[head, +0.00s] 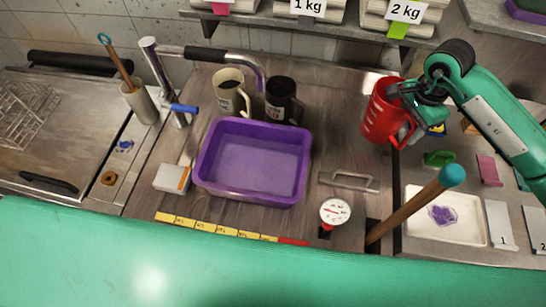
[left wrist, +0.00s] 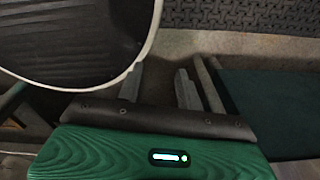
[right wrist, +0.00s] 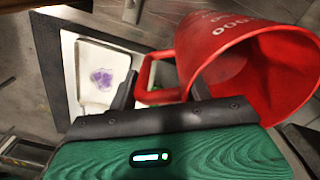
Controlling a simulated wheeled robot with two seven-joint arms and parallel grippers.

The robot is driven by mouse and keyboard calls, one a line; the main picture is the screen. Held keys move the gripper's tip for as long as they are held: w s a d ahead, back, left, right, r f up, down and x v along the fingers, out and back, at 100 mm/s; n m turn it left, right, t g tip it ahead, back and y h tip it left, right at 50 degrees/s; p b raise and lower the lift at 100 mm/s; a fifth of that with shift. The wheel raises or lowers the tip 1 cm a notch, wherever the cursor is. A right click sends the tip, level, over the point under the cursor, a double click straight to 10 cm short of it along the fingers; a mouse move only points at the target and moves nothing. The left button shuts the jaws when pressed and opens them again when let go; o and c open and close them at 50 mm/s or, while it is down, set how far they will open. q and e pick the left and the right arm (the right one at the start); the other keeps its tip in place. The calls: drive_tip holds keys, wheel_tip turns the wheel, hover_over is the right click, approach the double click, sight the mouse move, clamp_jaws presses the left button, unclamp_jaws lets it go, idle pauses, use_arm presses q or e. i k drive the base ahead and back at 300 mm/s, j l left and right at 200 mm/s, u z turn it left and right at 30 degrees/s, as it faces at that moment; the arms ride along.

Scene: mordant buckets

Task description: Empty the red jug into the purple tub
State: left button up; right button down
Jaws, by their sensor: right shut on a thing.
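The red jug (head: 379,118) with white markings is right of the purple tub in the head view, apart from it. My right gripper (head: 422,98) is shut on the jug's handle, which also shows in the right wrist view (right wrist: 160,96). The jug (right wrist: 220,45) looks tilted there, and I see its red inside but cannot tell what it holds. The purple tub (head: 207,182) is a rectangular open basin on the counter, with a plain purple inside. My left gripper (left wrist: 158,88) is open and empty in the left wrist view, outside the head view.
Cream (head: 228,92) and black mugs (head: 281,98) stand behind the tub, under a tap (head: 160,75). A white tray (head: 465,232) sits at the right.

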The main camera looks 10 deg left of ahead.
sight(258, 163)
drive_tip(key=k+l, duration=0.3)
drive_tip(key=l, duration=0.15)
drive_tip(key=k+l, duration=0.3)
drive_tip(key=l, duration=0.1)
